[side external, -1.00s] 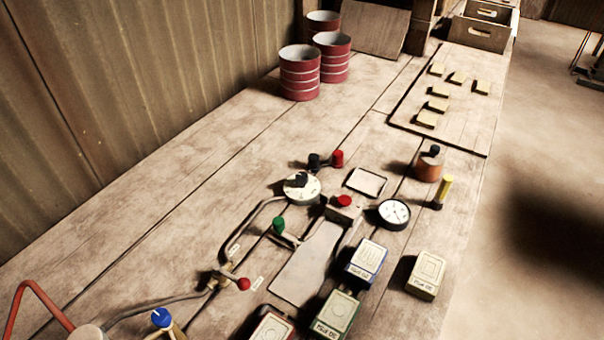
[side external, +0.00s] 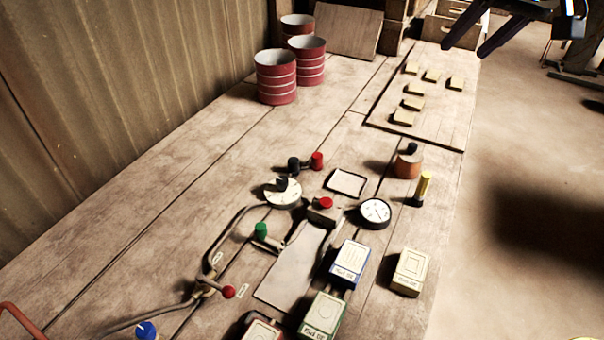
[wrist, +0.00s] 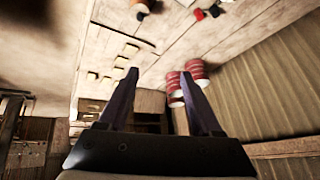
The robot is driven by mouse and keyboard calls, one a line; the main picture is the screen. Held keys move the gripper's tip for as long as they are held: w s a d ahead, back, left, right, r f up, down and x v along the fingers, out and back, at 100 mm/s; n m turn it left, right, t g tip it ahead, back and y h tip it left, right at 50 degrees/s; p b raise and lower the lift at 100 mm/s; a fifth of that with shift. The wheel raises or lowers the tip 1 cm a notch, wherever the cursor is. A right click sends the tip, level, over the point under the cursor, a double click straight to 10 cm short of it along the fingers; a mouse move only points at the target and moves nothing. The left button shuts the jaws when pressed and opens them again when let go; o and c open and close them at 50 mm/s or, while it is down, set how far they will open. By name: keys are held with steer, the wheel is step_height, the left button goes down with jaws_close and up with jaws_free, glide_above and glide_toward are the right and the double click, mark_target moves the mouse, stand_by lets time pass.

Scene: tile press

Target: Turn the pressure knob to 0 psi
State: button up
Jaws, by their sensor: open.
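The pressure knob appears to be the dark knob (side external: 281,184) on a round white dial (side external: 283,196) in the middle of the bench; its marks are too small to read. A separate round gauge (side external: 376,212) with a white face lies to its right. My gripper (side external: 486,36) is at the top right of the side view, above the far end of the bench and well away from the dial. In the wrist view its two dark fingers (wrist: 160,95) are spread apart with nothing between them.
Red ringed cans (side external: 277,76) stand at the back left. Small tan tiles (side external: 414,103) lie on a board at the far right. A red knob (side external: 326,203), a green knob (side external: 261,230), a yellow-topped lever (side external: 423,187) and several labelled blocks (side external: 348,262) surround the dial.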

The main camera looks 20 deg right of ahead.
steer(key=w+a+f, duration=0.3)
steer(key=w+a, duration=0.3)
steer(key=a, duration=0.1)
steer(key=n+g, duration=0.1)
steer(key=n, duration=0.2)
glide_above(282, 180)
steer(key=s+d, duration=0.4)
steer(key=d, duration=0.1)
step_height(282, 180, down, 11)
steer(key=s+a+f+g, duration=0.1)
steer(key=s+a+f, duration=0.1)
steer(key=a+f, duration=0.35)
steer(key=shift+n, duration=0.3)
steer(key=x, duration=1.4)
steer(key=shift+d, duration=0.2)
jaws_close()
